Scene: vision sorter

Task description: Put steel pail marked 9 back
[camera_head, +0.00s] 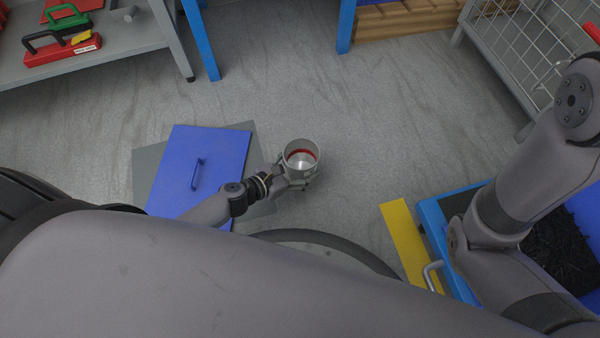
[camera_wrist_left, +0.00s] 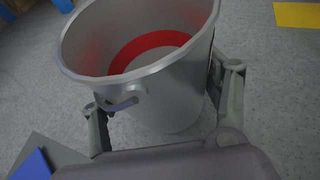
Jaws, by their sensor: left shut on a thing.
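A round steel pail (camera_head: 301,160) with a red band inside is at the end of my left arm in the head view. My left gripper (camera_head: 293,182) is shut on it, with a finger on each side of the pail. In the left wrist view the pail (camera_wrist_left: 165,100) fills the middle, upright or slightly tilted, and looks empty. A small lug shows on its near side. No number 9 is visible on it. My left gripper (camera_wrist_left: 165,120) also shows there. My right arm is at the right of the head view; its gripper is out of view.
A blue lid-like panel with a handle (camera_head: 220,150) lies on a grey mat (camera_head: 146,166) at left. A grey bench (camera_head: 130,38) holds red and green tools. A wire cage (camera_head: 535,45) stands at right, near a blue crate (camera_head: 432,212). Open floor lies beyond the pail.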

